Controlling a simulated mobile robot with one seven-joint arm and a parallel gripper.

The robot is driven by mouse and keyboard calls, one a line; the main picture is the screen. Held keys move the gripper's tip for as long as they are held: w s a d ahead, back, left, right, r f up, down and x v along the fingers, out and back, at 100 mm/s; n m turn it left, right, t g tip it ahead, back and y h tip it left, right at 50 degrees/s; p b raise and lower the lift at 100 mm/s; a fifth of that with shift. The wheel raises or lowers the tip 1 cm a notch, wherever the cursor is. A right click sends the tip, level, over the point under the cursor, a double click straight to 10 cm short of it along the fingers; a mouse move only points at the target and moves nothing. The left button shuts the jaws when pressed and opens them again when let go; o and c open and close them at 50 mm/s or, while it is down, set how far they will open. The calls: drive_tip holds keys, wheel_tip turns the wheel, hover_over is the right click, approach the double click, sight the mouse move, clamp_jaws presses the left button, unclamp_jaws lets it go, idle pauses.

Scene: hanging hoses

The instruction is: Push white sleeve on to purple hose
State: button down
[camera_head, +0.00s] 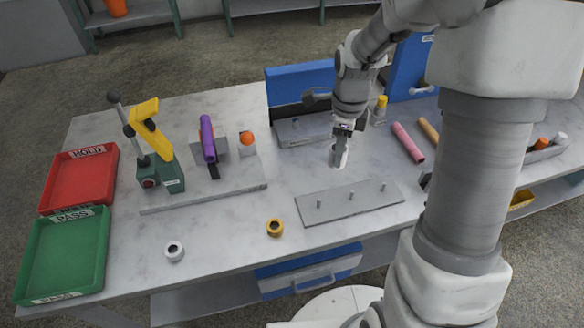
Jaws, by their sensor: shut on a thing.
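The purple hose (207,139) is held at a fixture on the grey base plate at the left middle of the table. My gripper (338,158) is above the table to the right of the hose, well apart from it, and points down. It is shut on a small pale thing that looks like the white sleeve; the fingers hide much of it and its outline is hard to make out. A white ring (174,251) lies on the table near the front left edge.
A green block with a yellow lever (149,128) stands left of the hose. A peg plate (348,203) lies below my gripper, and a yellow ring (275,227) lies in front. Red (78,180) and green (64,255) trays are at left. Pink hose (408,143) lies right.

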drive_tip(key=w+a+f, duration=0.1)
drive_tip(key=a+f, duration=0.1)
drive_tip(key=a, duration=0.1)
drive_tip(key=w+a+f, duration=0.2)
drive_tip(key=a, duration=0.2)
drive_tip(key=w+a+f, duration=0.2)
drive_tip(key=a+f, duration=0.1)
drive_tip(key=shift+w+a, duration=0.2)
drive_tip(key=shift+w, duration=0.05)
drive_tip(key=shift+f, duration=1.8)
drive_tip(key=shift+f+b, duration=0.25)
drive_tip(key=shift+b, duration=0.15)
drive_tip(key=shift+c, duration=1.7)
unclamp_jaws()
drive_tip(key=shift+r, duration=0.15)
drive_tip(key=shift+p, duration=0.35)
